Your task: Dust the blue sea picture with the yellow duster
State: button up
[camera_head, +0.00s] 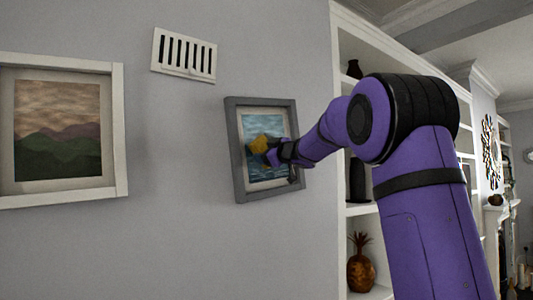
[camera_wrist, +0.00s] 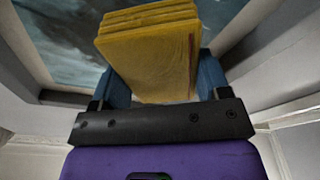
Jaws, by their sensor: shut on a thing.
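The blue sea picture (camera_head: 262,121) hangs on the grey wall in a dark grey frame with a pale mount. It also fills the upper part of the wrist view (camera_wrist: 65,35). My gripper (camera_head: 274,153) is in front of the picture and is shut on the yellow duster (camera_head: 259,144). In the wrist view the duster (camera_wrist: 150,60) is a yellow block of stacked layers between the blue fingers of my gripper (camera_wrist: 160,80). The duster overlaps the picture's middle; I cannot tell whether it touches the surface. My arm hides the lower right of the frame.
A mountain picture (camera_head: 58,130) in a white frame hangs to the left. A white vent (camera_head: 184,55) is on the wall above, between the pictures. White shelves (camera_head: 345,150) with dark vases and a brown pineapple ornament (camera_head: 361,266) stand right, close behind my arm.

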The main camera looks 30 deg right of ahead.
aim_at(265, 142)
jog(key=shift+w, duration=0.9)
jog(key=shift+d+r, duration=0.65)
jog(key=shift+d, duration=3.95)
jog(key=shift+a+r, duration=0.2)
jog(key=shift+a, duration=1.45)
jog(key=shift+a+r, duration=0.2)
jog(key=shift+a, duration=1.4)
jog(key=shift+a+f, duration=0.2)
jog(key=shift+a, duration=1.3)
jog(key=shift+a+r, duration=0.2)
jog(key=shift+r, duration=0.65)
jog(key=d+r, duration=0.1)
jog(key=d, duration=0.8)
jog(key=shift+w+d, duration=0.2)
